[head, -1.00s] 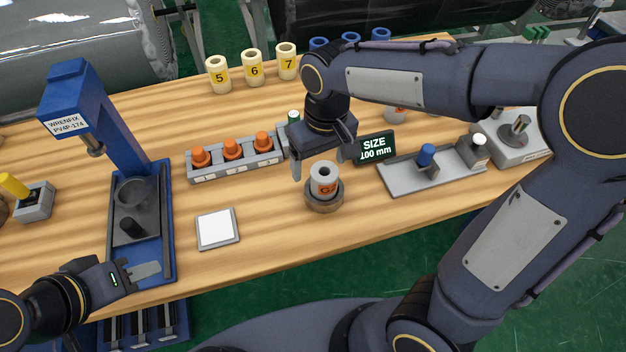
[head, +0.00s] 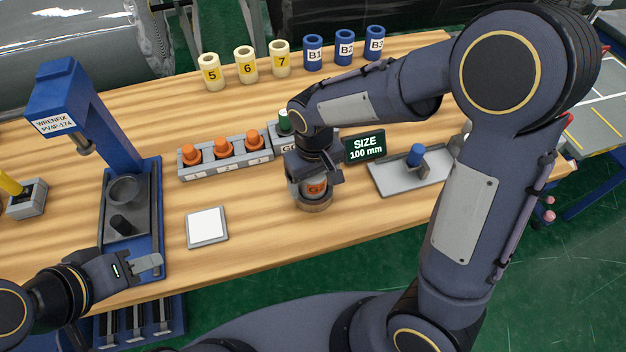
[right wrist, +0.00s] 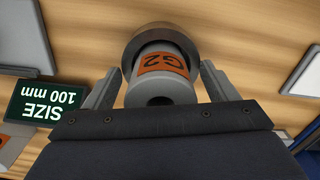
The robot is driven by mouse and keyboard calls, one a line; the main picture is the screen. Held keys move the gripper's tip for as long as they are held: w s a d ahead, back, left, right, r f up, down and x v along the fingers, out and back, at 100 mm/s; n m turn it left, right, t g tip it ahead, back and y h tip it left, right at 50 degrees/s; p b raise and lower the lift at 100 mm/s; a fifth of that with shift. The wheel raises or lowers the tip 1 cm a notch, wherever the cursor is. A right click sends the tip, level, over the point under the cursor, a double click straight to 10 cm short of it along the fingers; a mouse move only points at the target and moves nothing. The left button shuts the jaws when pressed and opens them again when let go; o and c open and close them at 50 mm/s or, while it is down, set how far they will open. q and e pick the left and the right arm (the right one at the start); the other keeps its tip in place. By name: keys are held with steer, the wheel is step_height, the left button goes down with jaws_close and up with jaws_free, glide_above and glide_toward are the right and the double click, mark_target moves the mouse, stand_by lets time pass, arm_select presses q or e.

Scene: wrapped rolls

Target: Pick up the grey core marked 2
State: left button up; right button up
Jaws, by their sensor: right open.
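The grey core marked G2 (right wrist: 161,78) has an orange label and stands in a round brown holder (right wrist: 140,45). In the head view the core (head: 314,187) is partly hidden under my right gripper (head: 313,180). My right gripper is open, with one finger on each side of the core in the right wrist view (right wrist: 160,88); a gap shows beside the fingers. My left gripper (head: 147,263) is over the front left of the table, far from the core, and I cannot tell if its fingers are apart.
A SIZE 100 mm sign (head: 365,147) stands close to the right of the core. A rack with orange-topped pieces (head: 223,158) lies behind left. A blue press (head: 75,110), a white-topped pad (head: 207,227) and a grey tray (head: 395,181) stand around. Cream and blue rolls line the back.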

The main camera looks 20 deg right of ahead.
steer(key=c, duration=1.1)
steer(key=shift+c, duration=0.2)
